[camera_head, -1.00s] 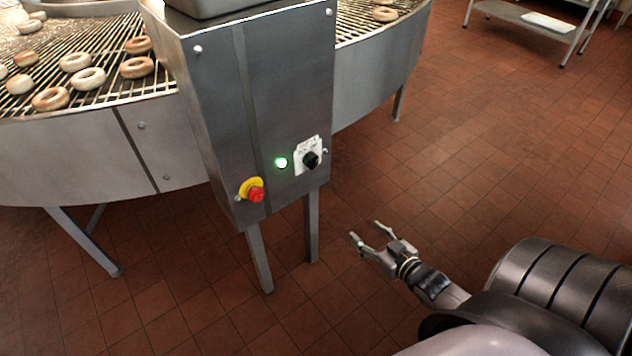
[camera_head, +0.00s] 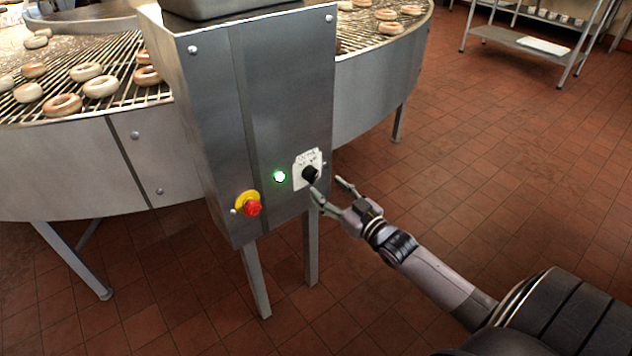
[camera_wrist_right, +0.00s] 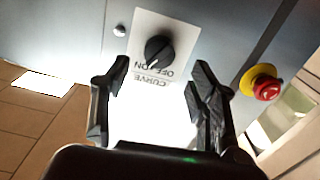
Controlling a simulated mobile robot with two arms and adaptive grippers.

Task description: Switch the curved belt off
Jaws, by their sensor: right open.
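The curved belt (camera_head: 75,168) carries several ring-shaped doughnuts behind a steel control box (camera_head: 285,90). On the box front sits a black rotary knob (camera_head: 310,174) on a white plate; in the right wrist view the knob (camera_wrist_right: 159,50) has the plate lettering OFF, ON and CURVE, upside down. A green lamp (camera_head: 279,176) is lit left of the knob. My right gripper (camera_head: 329,184) is open and empty, just below and right of the knob in the head view. In the wrist view the knob lies beyond and between the open fingers, apparently untouched. My left gripper is out of view.
A red emergency button (camera_head: 253,208) on a yellow collar sits low left of the lamp; it also shows right of my fingers in the wrist view (camera_wrist_right: 267,88). Box legs stand below. A metal rack (camera_head: 520,40) is at the back right. Tiled floor is clear.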

